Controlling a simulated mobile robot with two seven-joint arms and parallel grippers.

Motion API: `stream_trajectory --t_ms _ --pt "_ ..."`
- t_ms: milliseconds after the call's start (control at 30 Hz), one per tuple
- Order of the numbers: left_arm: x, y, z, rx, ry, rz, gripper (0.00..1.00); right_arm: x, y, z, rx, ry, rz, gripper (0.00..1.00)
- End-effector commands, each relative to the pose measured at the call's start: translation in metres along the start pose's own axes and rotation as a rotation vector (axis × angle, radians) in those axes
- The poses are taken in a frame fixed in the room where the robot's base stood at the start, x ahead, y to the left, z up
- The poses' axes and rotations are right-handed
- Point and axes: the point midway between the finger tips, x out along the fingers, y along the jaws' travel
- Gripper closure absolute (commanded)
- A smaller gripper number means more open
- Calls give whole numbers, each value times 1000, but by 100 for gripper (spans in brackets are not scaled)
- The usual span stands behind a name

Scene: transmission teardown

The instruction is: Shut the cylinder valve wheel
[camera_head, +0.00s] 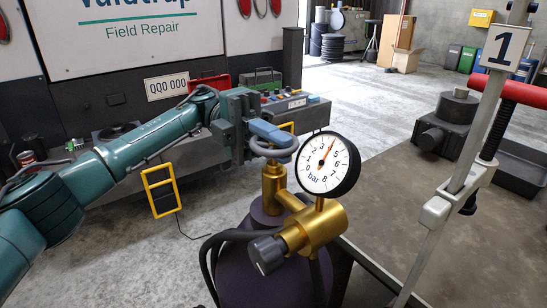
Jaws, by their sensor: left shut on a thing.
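The cylinder valve wheel (284,154) is a blue-grey ring on top of the brass valve (273,182). The valve stands on a dark purple cylinder (240,262). My left gripper (270,134) reaches in from the left and is shut on the far left side of the wheel, hiding part of the rim. A pressure gauge (328,164) marked in bar sits just right of the wheel. Its orange needle points up, between 3 and 5. A brass regulator (318,228) with a dark grey knob (266,254) is below the gauge. My right gripper is not in view.
A dark hose (212,243) loops left of the cylinder. A workbench (400,215) on the right carries a dark metal block (446,124) and a clamp with a red handle (514,90). A yellow frame (160,190) stands on the floor below my left arm.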

Motion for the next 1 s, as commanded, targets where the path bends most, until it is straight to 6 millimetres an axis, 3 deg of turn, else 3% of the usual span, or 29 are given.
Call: stream_trajectory --t_ms 400,933,967,1000 --pt "2 1 1 0 183 -1 100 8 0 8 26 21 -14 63" --pt "2 0 0 1 206 -1 100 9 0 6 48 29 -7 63" --pt "2 0 0 1 206 -1 86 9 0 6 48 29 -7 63" --pt "2 0 0 1 206 -1 83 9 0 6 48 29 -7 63"
